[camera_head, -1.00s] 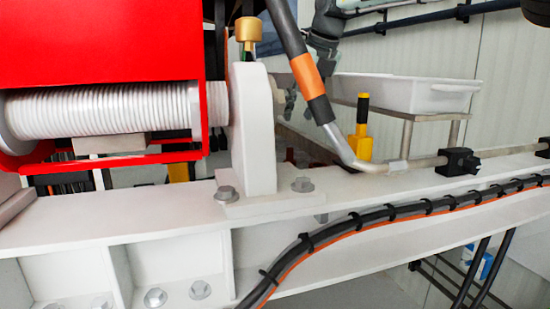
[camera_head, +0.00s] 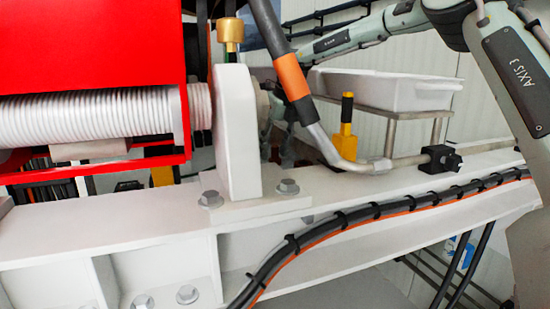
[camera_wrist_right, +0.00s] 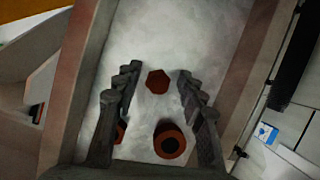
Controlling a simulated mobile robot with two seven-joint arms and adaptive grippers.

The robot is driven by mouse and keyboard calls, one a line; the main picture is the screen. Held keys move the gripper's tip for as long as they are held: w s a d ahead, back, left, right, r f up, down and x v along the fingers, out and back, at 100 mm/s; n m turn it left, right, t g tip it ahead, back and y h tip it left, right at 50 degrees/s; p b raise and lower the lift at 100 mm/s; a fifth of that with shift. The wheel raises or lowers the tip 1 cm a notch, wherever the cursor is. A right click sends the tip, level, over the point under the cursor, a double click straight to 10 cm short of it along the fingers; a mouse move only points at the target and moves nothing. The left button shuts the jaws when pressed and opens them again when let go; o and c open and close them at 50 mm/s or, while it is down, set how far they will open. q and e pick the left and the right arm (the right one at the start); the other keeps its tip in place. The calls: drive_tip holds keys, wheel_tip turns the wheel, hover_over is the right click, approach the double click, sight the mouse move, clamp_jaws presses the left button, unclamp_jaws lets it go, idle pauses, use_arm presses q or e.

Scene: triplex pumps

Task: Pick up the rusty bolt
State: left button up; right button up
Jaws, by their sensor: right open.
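In the right wrist view a rusty red-brown hexagonal bolt head (camera_wrist_right: 157,82) sits on a pale, worn surface. My right gripper (camera_wrist_right: 156,73) is open, with one dark ridged finger on each side of it and a visible gap to both. A round rusty piece with a dark centre (camera_wrist_right: 169,142) lies nearer the palm, also between the fingers. Another rusty piece is mostly hidden behind the left finger. In the head view my right gripper is largely hidden behind the hose and white bracket; no rusty bolt shows there. My left gripper is not in view.
In the head view a white bracket (camera_head: 237,140) and a dark hose with an orange band (camera_head: 292,76) stand in front of my right gripper. A white tray (camera_head: 390,90) is behind the beam. Brownish walls (camera_wrist_right: 82,75) flank the bolt surface in the wrist view.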

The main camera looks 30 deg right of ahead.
drive_tip(key=shift+c, duration=0.2)
clamp_jaws()
